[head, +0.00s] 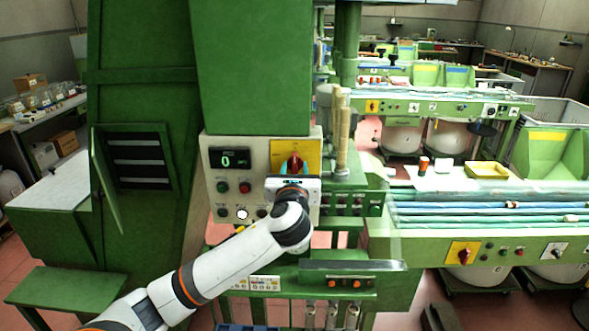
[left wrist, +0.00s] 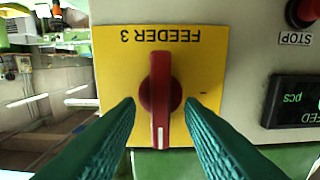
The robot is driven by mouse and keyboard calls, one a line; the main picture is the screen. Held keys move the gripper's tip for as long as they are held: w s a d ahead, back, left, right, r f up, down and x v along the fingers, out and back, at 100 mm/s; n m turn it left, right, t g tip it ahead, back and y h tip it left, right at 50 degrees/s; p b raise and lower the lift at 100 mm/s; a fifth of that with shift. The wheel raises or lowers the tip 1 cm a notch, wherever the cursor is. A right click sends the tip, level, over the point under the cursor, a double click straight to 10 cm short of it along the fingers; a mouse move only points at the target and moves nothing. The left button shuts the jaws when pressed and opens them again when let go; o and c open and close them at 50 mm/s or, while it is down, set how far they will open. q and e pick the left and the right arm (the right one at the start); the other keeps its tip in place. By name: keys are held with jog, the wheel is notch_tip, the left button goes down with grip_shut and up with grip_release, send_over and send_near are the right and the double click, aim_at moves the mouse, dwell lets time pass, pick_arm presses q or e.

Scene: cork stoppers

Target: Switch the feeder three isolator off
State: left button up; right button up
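The feeder three isolator is a red rotary handle (left wrist: 161,90) on a yellow plate (left wrist: 112,60) marked "FEEDER 3", which reads upside down in the left wrist view. The handle lies along the picture's vertical, its white-marked end at the bottom. In the head view the red handle (head: 294,161) stands roughly upright on its yellow plate (head: 280,146), partly hidden by my wrist. My left gripper (left wrist: 160,103) is open, one teal finger on each side of the handle, with visible gaps to it. It also shows in the head view (head: 294,169). My right gripper is not in view.
The control panel also carries a display (head: 230,158) reading 0, a green button (head: 223,187) and a red stop button (head: 245,187). Another yellow plate with a red switch (head: 463,253) is on the bench at right. An open green cabinet door (head: 105,180) is at left.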

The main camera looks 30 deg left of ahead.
pick_arm(q)
grip_shut()
jog(key=shift+n, duration=0.4)
jog(key=shift+s+n+p, duration=0.1)
jog(key=shift+n+p, duration=0.2)
jog(key=shift+n, duration=0.7)
jog(key=n, duration=0.3)
jog(key=shift+a+n, duration=0.15)
jog(key=shift+n, duration=0.15)
jog(key=n, duration=0.5)
jog(key=shift+s+a+f, duration=0.1)
jog(key=shift+f, duration=0.1)
jog(key=n, duration=0.3)
jog(key=n+b, duration=0.1)
jog(key=n, duration=0.2)
jog(key=shift+f+n, duration=0.2)
jog(key=shift+n, duration=0.1)
